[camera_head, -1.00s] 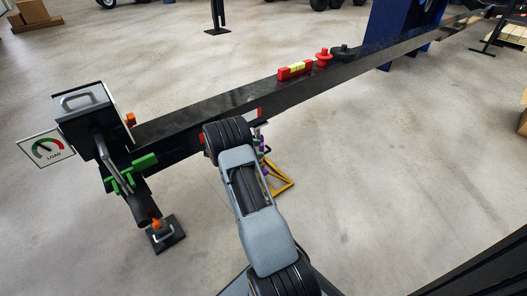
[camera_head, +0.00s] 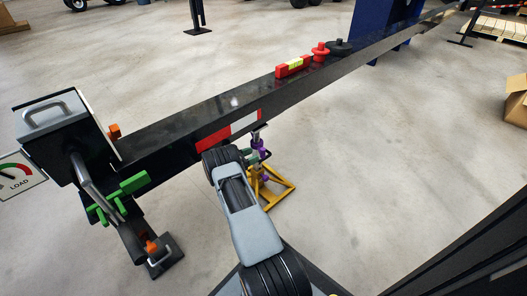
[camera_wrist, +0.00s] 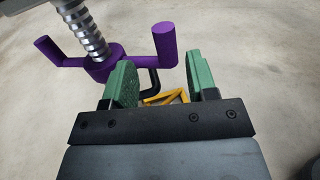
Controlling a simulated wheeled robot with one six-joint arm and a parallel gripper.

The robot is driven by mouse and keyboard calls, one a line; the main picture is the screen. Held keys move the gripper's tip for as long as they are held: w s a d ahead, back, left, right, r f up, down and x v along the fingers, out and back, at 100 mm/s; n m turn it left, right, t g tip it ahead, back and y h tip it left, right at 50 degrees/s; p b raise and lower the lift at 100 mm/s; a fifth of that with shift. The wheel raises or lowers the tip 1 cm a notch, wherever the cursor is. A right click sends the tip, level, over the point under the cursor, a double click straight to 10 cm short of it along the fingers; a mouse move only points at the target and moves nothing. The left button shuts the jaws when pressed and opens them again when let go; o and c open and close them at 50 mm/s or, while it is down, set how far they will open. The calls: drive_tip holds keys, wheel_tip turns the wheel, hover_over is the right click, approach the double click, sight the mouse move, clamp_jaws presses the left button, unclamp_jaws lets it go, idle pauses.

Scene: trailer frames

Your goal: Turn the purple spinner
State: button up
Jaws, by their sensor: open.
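The purple spinner (camera_wrist: 106,66) is a ring with upright handle pegs around a ridged metal screw (camera_wrist: 87,32). In the wrist view it is at the upper left, with one peg (camera_wrist: 164,45) to the right. My gripper (camera_wrist: 162,75) has two green fingers apart, with nothing held between them. The right peg rises beyond and between the fingers; I cannot tell if they touch it. In the head view the spinner (camera_head: 261,147) shows small on the yellow jack stand (camera_head: 281,188) under the beam, partly hidden by my arm.
The long black beam (camera_head: 190,122) runs above the jack, with a red level (camera_head: 293,67) on top. A grey-handled box (camera_head: 55,118) and green handle (camera_head: 118,198) are at its left end. Open concrete floor lies right of the jack.

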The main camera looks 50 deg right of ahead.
drive_tip(key=x, duration=0.7)
drive_tip(key=shift+s+d+g, duration=0.15)
drive_tip(key=shift+s+g, duration=0.15)
drive_tip(key=shift+s, duration=0.15)
clamp_jaws()
